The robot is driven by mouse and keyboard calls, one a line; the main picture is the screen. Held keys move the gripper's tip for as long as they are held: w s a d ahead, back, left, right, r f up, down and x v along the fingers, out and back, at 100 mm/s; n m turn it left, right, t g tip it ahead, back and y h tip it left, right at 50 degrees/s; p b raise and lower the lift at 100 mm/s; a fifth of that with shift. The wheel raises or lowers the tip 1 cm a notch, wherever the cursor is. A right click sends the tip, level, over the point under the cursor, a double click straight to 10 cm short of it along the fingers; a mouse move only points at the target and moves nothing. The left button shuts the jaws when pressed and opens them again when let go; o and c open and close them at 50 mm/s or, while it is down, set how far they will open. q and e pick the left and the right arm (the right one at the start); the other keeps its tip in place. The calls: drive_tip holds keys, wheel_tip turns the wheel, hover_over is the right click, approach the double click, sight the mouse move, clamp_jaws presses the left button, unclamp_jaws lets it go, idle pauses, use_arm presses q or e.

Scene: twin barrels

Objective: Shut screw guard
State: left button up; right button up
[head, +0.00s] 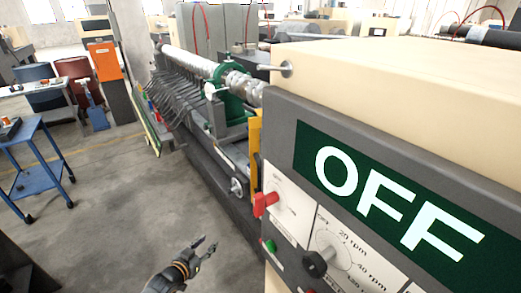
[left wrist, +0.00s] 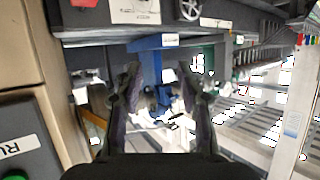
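The machine's bare metal screw (head: 245,84) shows in the head view, running back from the cream headstock through a green ring-shaped support (head: 230,92). My left gripper (head: 208,246) is low in front of the machine, over the floor, apart from the screw and the yellow part. In the left wrist view its two fingers (left wrist: 158,82) are spread with nothing between them. My right gripper is not in view.
The headstock fills the right, with an OFF sign (head: 390,200), a red lever switch (head: 265,203), a green button (head: 269,246) and a black knob (head: 316,264). A blue trolley (head: 38,165) stands at the left. The floor (head: 120,220) between is clear.

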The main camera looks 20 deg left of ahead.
use_arm(q)
drive_tip(key=w+d+r+m+t+h+p, duration=0.15)
drive_tip(key=d+r, duration=0.25)
drive_tip(key=r, duration=0.6)
drive_tip(key=d+r+t+h+p, duration=0.15)
drive_tip(key=d+r, duration=0.25)
drive_tip(key=r, duration=0.6)
drive_tip(key=m+h+p, duration=0.2)
drive_tip(key=h, duration=0.1)
approach(258, 173)
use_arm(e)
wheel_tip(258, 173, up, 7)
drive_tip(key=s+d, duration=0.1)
use_arm(q)
drive_tip(key=shift+n, duration=0.25)
drive_tip(key=b+x, duration=0.7)
drive_tip(key=x, duration=0.2)
drive_tip(key=shift+w+d, duration=0.1)
drive_tip(key=shift+w, duration=0.15)
drive_tip(key=shift+w+d, duration=0.25)
drive_tip(key=shift+w, duration=0.2)
drive_tip(key=shift+w+d+f, duration=0.1)
drive_tip(key=shift+w+f, duration=0.05)
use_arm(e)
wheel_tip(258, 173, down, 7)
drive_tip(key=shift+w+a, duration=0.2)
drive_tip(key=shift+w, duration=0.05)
use_arm(q)
drive_tip(key=shift+c, duration=0.5)
clamp_jaws()
